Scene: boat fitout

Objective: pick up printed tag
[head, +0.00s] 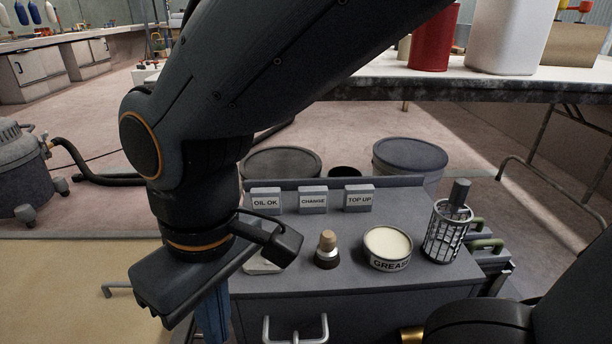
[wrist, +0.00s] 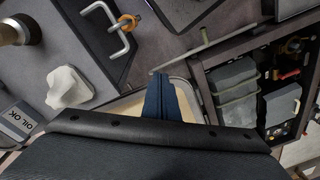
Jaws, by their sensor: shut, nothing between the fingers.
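Three grey blocks with printed tags stand in a row along the back of the grey cabinet top (head: 340,225) in the head view. They read OIL OK (head: 265,201), CHANGE (head: 312,200) and TOP UP (head: 358,198). I cannot tell which is the task's tag. The OIL OK block (wrist: 16,124) also shows at the left edge of the wrist view. My gripper (head: 213,322) points down in front of the cabinet's left side, apart from the tags. In the wrist view its fingers (wrist: 166,98) are together and empty.
A pale lump (wrist: 68,88) lies on the cabinet top, partly behind my gripper in the head view. A wooden-handled brush (head: 327,250), a grease tin (head: 387,248) and a wire basket (head: 447,232) stand to its right. A drawer handle (head: 296,332) sticks out in front.

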